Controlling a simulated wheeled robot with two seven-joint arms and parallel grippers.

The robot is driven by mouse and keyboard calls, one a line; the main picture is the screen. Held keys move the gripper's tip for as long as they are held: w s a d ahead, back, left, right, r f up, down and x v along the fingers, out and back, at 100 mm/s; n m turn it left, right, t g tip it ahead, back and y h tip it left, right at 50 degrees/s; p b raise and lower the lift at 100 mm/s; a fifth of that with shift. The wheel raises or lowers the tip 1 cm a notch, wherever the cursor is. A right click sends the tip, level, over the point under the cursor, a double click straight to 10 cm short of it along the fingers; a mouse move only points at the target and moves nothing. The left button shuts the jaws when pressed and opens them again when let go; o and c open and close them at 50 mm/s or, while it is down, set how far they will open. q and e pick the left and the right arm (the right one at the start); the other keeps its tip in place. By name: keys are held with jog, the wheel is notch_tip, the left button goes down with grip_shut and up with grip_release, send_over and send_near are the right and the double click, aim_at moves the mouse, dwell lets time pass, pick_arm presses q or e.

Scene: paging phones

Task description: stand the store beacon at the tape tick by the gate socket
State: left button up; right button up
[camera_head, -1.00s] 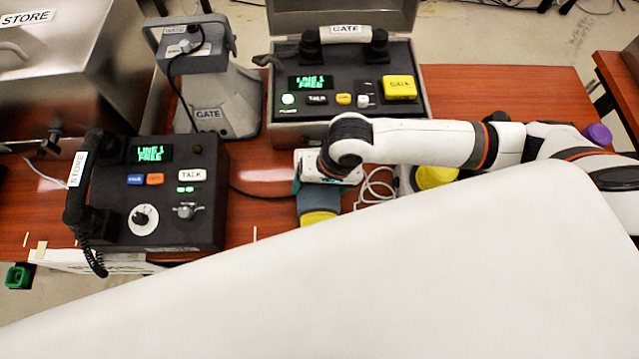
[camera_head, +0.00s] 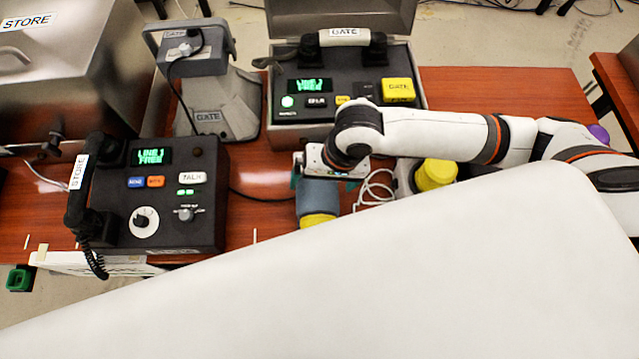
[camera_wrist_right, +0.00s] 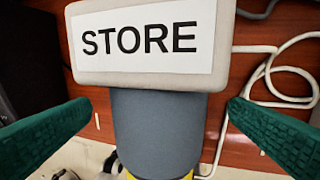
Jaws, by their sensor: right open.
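The store beacon, a grey cylinder (camera_head: 318,198) with a yellow band at its lower end, appears upright by the table's front edge. In the right wrist view its pale cap (camera_wrist_right: 145,42) reads STORE, above the grey body (camera_wrist_right: 158,130). My right gripper (camera_wrist_right: 160,115) is open, with one green finger on each side of the beacon and gaps between. A grey stand (camera_head: 208,118) labelled GATE stands at the back. I cannot tell which part is the gate socket. A pale tape tick (camera_head: 255,235) lies left of the beacon. My left gripper is not in view.
The store phone (camera_head: 163,220) is at left, and the open GATE case (camera_head: 345,85) is behind my right gripper. A yellow-topped object (camera_head: 436,174) and a white cable (camera_head: 375,188) lie right of the beacon. A large white surface covers the lower foreground.

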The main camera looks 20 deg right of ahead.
jog(key=v, duration=0.8)
jog(key=shift+p, duration=0.4)
